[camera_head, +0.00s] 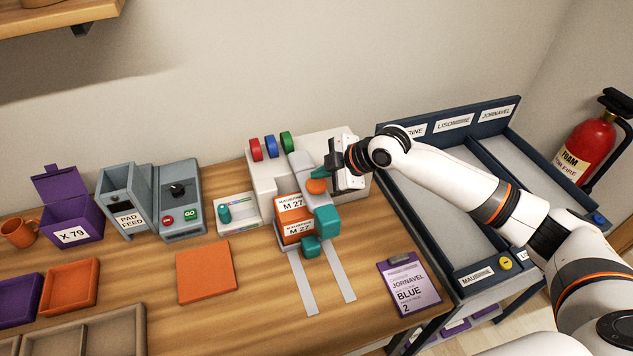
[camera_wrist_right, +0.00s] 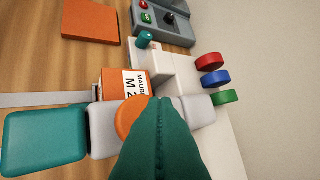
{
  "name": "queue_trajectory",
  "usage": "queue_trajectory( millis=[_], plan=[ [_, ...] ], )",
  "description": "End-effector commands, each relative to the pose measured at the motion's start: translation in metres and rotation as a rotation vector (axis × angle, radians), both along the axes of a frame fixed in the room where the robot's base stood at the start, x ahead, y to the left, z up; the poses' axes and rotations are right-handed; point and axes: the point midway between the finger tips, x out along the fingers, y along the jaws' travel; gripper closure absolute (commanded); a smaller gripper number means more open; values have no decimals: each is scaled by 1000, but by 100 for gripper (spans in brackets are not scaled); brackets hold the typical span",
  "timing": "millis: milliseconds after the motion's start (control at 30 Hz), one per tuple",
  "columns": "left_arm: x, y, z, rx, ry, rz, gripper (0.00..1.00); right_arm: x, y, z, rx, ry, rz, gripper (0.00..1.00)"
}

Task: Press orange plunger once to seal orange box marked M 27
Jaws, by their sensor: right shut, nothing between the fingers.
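The orange box marked M 27 (camera_head: 293,232) sits in the white press (camera_head: 262,182) on the wooden table. In the right wrist view the box (camera_wrist_right: 112,82) is partly hidden by the press arm. The round orange plunger (camera_head: 316,186) is on the press beside the box; it also shows in the right wrist view (camera_wrist_right: 126,118). My right gripper (camera_head: 322,172) is shut and empty, with its teal fingertips right at the plunger, covering part of it. I cannot tell whether they touch it. In the right wrist view the closed fingers (camera_wrist_right: 164,102) overlap the plunger. My left gripper is not in view.
Red, blue and green knobs (camera_head: 271,147) top the press. A clipboard reading JORNAVEL BLUE 2 (camera_head: 409,286) lies at the front right. A labelled sorting rack (camera_head: 430,215) stands right. An orange pad (camera_head: 206,272) lies left.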

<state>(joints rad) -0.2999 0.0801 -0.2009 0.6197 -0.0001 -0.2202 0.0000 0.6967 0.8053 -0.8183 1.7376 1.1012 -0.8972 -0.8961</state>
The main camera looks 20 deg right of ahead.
Motion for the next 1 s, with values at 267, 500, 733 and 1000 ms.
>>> queue_trajectory(
  millis=[267, 500, 733, 1000],
  plan=[
    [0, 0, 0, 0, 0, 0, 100, 0, 0, -2, 0, 0, 0, 100],
    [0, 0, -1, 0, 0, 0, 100, 0, 0, -9, 0, 1, 0, 100],
    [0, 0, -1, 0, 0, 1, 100, 0, 0, -9, 0, 0, 0, 100],
    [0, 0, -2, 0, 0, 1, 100, 0, 0, -10, 0, 0, 0, 100]
  ],
)
